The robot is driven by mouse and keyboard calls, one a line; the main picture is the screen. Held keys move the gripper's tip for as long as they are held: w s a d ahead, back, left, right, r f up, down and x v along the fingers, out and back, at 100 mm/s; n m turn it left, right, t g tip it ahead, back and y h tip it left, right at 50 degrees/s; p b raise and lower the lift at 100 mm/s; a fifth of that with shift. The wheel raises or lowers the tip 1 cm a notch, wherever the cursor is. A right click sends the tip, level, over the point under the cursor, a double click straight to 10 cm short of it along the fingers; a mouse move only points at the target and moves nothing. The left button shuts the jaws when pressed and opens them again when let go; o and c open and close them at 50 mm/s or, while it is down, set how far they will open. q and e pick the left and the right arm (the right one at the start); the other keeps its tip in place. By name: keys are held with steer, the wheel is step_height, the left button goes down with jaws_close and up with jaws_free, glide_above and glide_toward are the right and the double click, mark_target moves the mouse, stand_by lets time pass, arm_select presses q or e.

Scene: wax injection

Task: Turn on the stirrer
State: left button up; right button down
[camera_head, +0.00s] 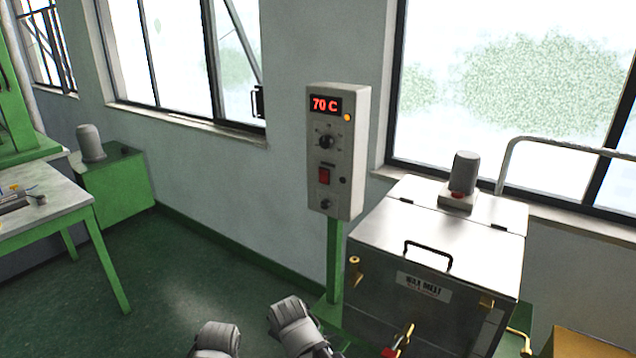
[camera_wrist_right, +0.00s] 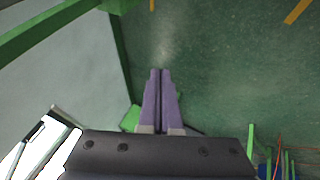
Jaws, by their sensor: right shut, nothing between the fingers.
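A grey control box (camera_head: 352,150) on a green post shows a red "70 C" display (camera_head: 325,104), an orange lamp, a dial, a red rocker switch (camera_head: 324,176) and a lower knob (camera_head: 325,204). A grey motor (camera_head: 464,172), seemingly the stirrer's, stands on the steel wax tank's lid (camera_head: 440,222), with a red button (camera_head: 457,195) at its base. In the right wrist view my right gripper (camera_wrist_right: 160,72) is shut and empty, pointing over the green floor, apart from box and tank. My left gripper's fingers are not visible; only grey arm parts show low in the head view.
The tank has a black lid handle (camera_head: 428,254) and a red-handled brass valve (camera_head: 397,343). A curved metal rail (camera_head: 560,141) runs behind it. A green-legged table (camera_head: 50,214) stands at left. The floor (camera_head: 180,280) between table and post is clear.

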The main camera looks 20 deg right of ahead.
steer(key=w+d+r+n+t, duration=0.3)
steer(key=w+d+r+t, duration=0.15)
steer(key=w, duration=0.25)
steer(key=w+d+r+n+t, duration=0.1)
steer(key=d+r+n+t, duration=0.2)
steer(key=r, duration=0.3)
steer(key=w+d+r+n+t, duration=0.1)
steer(key=d+r+n+t, duration=0.2)
steer(key=r, duration=0.3)
steer(key=w+d+r+n+t+h, duration=0.1)
steer(key=d+r+n+t, duration=0.2)
steer(key=r, duration=0.4)
steer(key=shift+w+d+t+b, duration=0.35)
steer(key=shift+t+b, duration=0.1)
steer(key=shift+t, duration=0.1)
